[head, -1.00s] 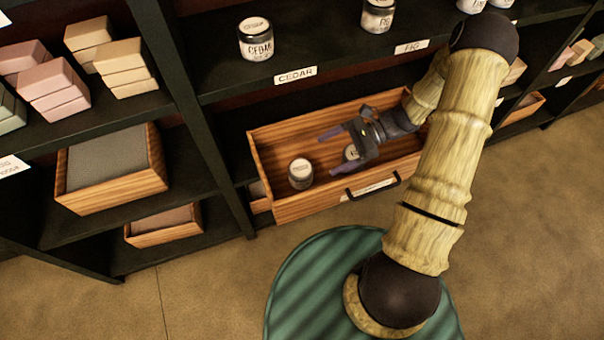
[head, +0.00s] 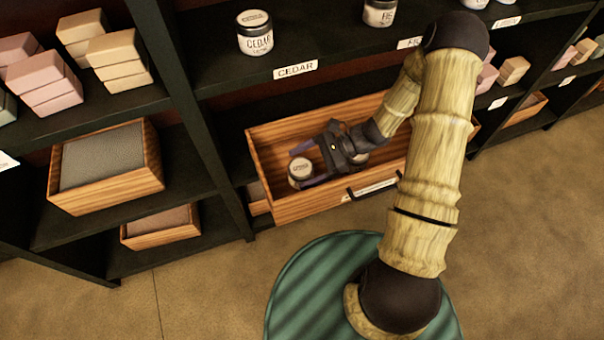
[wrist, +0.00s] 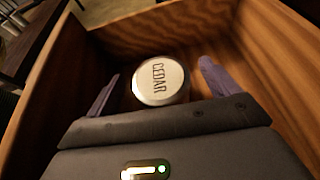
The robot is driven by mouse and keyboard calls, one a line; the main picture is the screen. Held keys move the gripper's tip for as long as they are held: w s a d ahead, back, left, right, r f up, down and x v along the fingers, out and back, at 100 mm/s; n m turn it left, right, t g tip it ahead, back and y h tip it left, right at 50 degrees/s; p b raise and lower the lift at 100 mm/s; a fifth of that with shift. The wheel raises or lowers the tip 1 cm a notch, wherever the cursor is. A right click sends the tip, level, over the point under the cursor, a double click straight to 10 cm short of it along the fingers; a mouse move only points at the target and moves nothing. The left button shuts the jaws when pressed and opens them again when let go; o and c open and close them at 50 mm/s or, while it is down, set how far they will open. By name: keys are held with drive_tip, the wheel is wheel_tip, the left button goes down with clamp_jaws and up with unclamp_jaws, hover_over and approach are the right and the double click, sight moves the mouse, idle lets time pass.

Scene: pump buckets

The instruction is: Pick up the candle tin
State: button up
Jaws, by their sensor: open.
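A candle tin (head: 301,171) with a pale lid stands in the left part of the open wooden drawer (head: 290,209). In the wrist view the tin's lid (wrist: 160,79) reads CEDAR. My gripper (head: 304,163) is down inside the drawer, open, with its purple fingers pointing left. In the wrist view the tin sits between the two fingers, with a gap on each side. The second tin seen earlier in the drawer is hidden behind my gripper and arm.
The drawer's wooden walls rise close around my gripper. A cedar jar (head: 255,33) and another jar (head: 380,12) stand on the dark shelf above. A wooden box (head: 107,187) and stacked soap bars (head: 117,62) are on shelves at the left.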

drive_tip(key=shift+s+a+f, duration=0.1)
drive_tip(key=shift+a+f, duration=0.15)
drive_tip(key=shift+a, duration=0.35)
drive_tip(key=shift+c, duration=0.4)
drive_tip(key=c, duration=1.1)
